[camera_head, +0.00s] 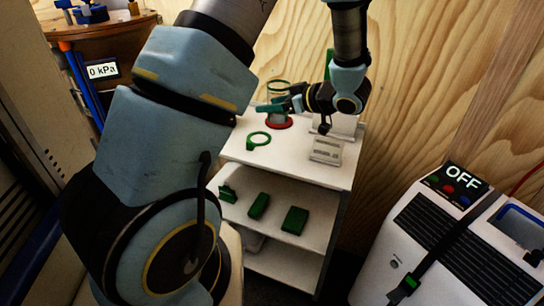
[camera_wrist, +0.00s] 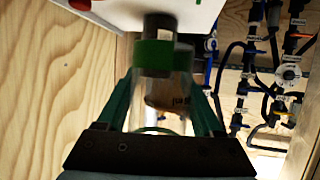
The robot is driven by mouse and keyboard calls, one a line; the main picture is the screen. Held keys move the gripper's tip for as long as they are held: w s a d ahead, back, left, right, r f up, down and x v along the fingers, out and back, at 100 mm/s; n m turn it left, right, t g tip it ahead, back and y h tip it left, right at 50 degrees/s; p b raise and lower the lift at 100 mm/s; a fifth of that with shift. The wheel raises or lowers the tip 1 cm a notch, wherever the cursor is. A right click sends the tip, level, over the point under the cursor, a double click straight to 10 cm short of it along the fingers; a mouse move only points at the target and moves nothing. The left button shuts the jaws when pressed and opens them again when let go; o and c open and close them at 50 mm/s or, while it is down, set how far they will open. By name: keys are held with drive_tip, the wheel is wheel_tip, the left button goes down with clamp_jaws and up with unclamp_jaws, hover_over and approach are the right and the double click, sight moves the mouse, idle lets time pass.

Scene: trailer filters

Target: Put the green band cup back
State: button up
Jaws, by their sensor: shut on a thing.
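My gripper (camera_head: 277,108) is over the back left of the white shelf unit's top (camera_head: 298,166) in the head view. In the wrist view, my gripper's green fingers (camera_wrist: 161,85) are shut on a clear cup with a green band, the green band cup (camera_wrist: 154,57). A grey cylindrical part (camera_wrist: 158,27) adjoins the banded end. A brownish patch with dark marks shows through or behind the clear wall.
A green ring with a tab (camera_head: 258,140) and a grey slotted block (camera_head: 326,150) lie on the shelf top. Green pieces (camera_head: 259,205) lie on the lower shelf. A white machine marked OFF (camera_head: 425,250) stands right. Wooden walls (camera_head: 430,80) are close behind; labelled piping (camera_wrist: 250,90) shows in the wrist view.

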drive_tip(key=shift+s+d+f, duration=0.25)
drive_tip(key=shift+s, duration=0.05)
wheel_tip(320, 180, down, 10)
drive_tip(key=shift+r+p, duration=0.2)
drive_tip(key=shift+p, duration=0.35)
drive_tip(key=shift+f, duration=0.1)
drive_tip(key=shift+f, duration=0.15)
drive_tip(key=o, duration=1.5)
drive_tip(key=shift+o, duration=0.2)
drive_tip(key=shift+s+d+r, duration=0.2)
drive_tip(key=shift+r, duration=0.1)
drive_tip(key=b+v, duration=0.1)
drive_tip(key=v, duration=1)
drive_tip(key=shift+s+d+r+b, duration=0.1)
drive_tip(key=shift+d+r+b, duration=0.1)
drive_tip(key=shift+b, duration=0.2)
